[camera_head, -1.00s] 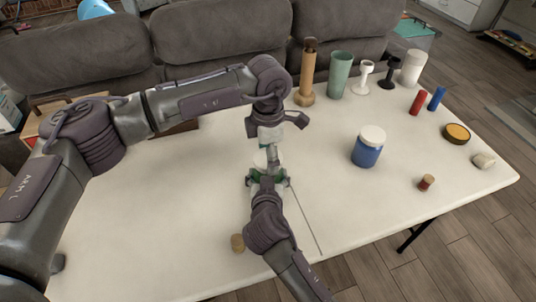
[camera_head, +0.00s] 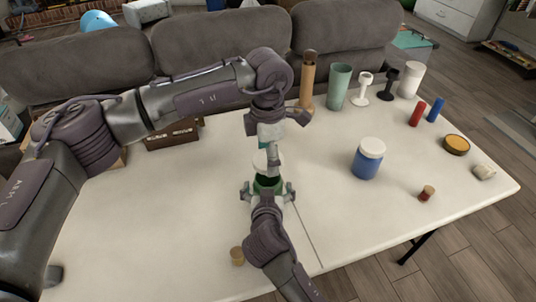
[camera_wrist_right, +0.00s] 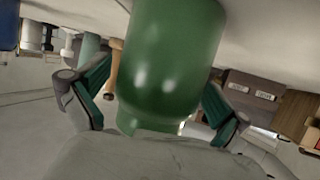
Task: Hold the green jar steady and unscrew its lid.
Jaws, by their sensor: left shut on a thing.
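The green jar (camera_head: 268,185) stands upright on the table, and its dark open top shows in the head view. Its green body (camera_wrist_right: 172,65) fills the middle of the right wrist view, which is upside down. My left gripper (camera_head: 271,160) is shut on the white lid (camera_head: 260,163), just above the jar and apart from its rim. The gripper's fingers hide part of the lid. My right gripper (camera_head: 268,190) is open, with one finger on each side of the jar. Gaps show between the fingers and the jar in the right wrist view.
A blue jar with white lid (camera_head: 368,158) stands to the right on the white table (camera_head: 330,215). Tall vessels (camera_head: 339,88) stand at the back right. A brown box (camera_head: 173,135) is behind my left arm.

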